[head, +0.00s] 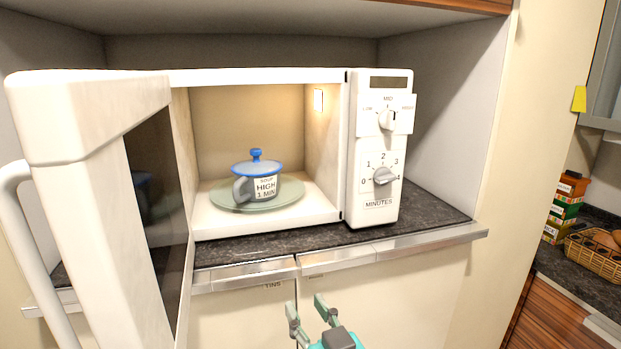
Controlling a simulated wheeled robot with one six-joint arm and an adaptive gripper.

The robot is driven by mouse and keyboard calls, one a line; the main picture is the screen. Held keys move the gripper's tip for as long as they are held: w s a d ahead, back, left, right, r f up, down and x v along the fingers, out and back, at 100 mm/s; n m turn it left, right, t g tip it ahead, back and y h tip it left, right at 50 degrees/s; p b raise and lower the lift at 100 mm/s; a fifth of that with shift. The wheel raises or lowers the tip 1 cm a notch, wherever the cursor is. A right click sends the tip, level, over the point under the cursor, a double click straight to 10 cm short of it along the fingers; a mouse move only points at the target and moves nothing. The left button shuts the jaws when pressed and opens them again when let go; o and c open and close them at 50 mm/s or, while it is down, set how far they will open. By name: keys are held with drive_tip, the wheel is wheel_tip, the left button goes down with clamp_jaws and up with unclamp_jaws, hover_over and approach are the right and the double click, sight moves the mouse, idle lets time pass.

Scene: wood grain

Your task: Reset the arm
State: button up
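My gripper (309,312) shows at the bottom middle of the head view, below the counter edge and in front of the pale cupboard doors. Its two fingers are apart with nothing between them. Only its end is in view; the rest of my arm is out of frame. The white microwave (255,77) stands above and behind it with its door (86,200) swung open to the left. Inside, a soup mug (263,188) with a blue lid sits upright on a greenish plate (292,195).
The open door with its handle (20,235) juts toward me on the left. A dark counter (420,205) with a metal edge (405,243) runs under the microwave. At right are a wicker basket (590,252) and small cartons (563,208).

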drive_tip(key=s+d+f+m+h, duration=0.1)
drive_tip(key=s+d+f+h, duration=0.1)
drive_tip(key=s+d+f, duration=0.7)
drive_tip(key=s+d+f+m+h, duration=0.25)
drive_tip(key=s+f, duration=0.35)
drive_tip(key=f, duration=0.7)
drive_tip(key=s+d+f+h, duration=0.1)
drive_tip(key=s+d+f, duration=0.1)
drive_tip(key=s, duration=1)
drive_tip(key=s+d+f+g+h, duration=0.1)
drive_tip(key=s+d, duration=0.4)
drive_tip(key=s, duration=0.7)
drive_tip(key=shift+s+d+f+m, duration=0.15)
drive_tip(key=shift+s+f+m, duration=0.15)
drive_tip(key=shift+f+m, duration=0.1)
